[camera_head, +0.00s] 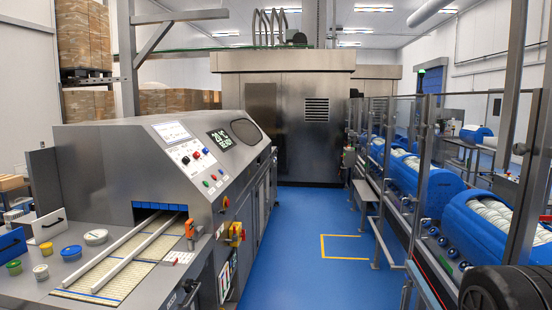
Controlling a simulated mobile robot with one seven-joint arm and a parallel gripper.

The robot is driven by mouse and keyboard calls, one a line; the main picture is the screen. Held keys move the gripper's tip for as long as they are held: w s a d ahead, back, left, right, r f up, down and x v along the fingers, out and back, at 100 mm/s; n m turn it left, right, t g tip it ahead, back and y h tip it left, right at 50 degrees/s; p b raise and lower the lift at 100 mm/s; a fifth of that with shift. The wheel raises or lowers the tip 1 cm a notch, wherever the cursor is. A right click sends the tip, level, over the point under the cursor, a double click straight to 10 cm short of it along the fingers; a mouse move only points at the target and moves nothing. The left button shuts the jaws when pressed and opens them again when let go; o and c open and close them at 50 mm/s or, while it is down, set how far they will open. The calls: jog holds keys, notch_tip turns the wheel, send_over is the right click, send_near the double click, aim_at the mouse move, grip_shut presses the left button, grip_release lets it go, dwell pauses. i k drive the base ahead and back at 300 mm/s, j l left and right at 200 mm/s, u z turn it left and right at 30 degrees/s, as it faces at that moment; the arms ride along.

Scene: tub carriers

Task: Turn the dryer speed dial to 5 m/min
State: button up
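The steel machine (110,160) on the left has a sloped control panel. The labels and dial markings are too small to read. I cannot tell which control is the speed dial or where it points. My gripper is not in view.
A belt (100,285) with two pale rails (130,255) enters the machine front, beside several small tubs, one blue-lidded (71,252). A blue floor aisle (300,240) runs clear between the machine and the fenced line of blue units (425,185) at right. A yellow floor marking (345,258) lies there.

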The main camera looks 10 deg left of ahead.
aim_at(185, 160)
jog(key=i, duration=2.4)
jog(key=i+u, duration=0.4)
jog(key=i+l+u, duration=0.15)
jog(key=u, duration=0.3)
jog(key=i+l+u, duration=0.5)
jog(key=u, duration=0.35)
jog(key=i+l+u, duration=0.1)
jog(key=u, duration=0.3)
jog(key=l+u, duration=0.3)
jog(key=u, duration=0.15)
